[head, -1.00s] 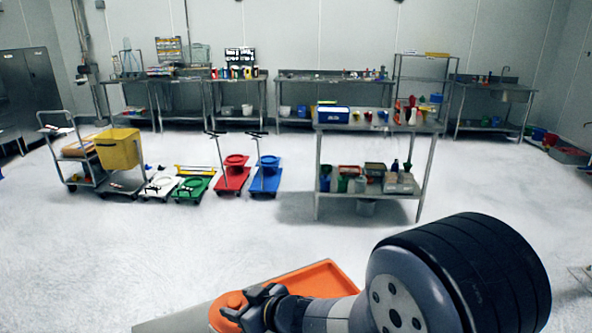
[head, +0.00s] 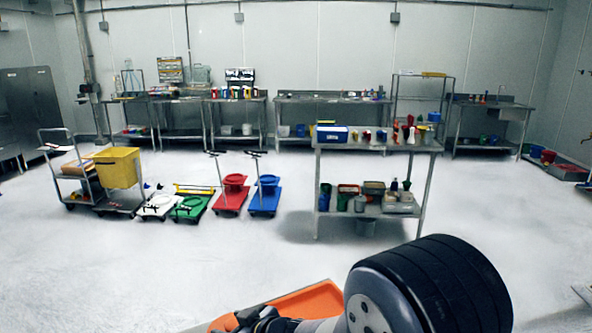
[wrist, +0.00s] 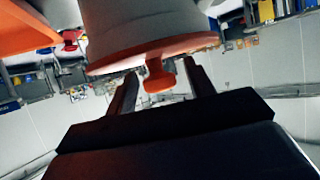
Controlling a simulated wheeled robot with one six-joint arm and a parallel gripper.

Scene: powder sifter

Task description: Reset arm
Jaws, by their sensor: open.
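My gripper (head: 250,319) shows at the bottom edge of the head view, partly cut off, close to an orange tray (head: 312,299). In the wrist view my gripper (wrist: 159,78) is open, with its two dark fingers on either side of an orange tab (wrist: 158,82). The tab sticks out from the orange rim of a wide grey round body (wrist: 145,25). I cannot tell whether the fingers touch the tab. An orange surface (wrist: 22,30) also shows at the upper left of the wrist view.
A steel table (head: 385,146) with a blue box (head: 332,134) stands ahead. Carts and coloured dollies, one with a yellow bin (head: 117,168), stand at left. Benches line the back wall. The white floor (head: 130,265) is clear in front.

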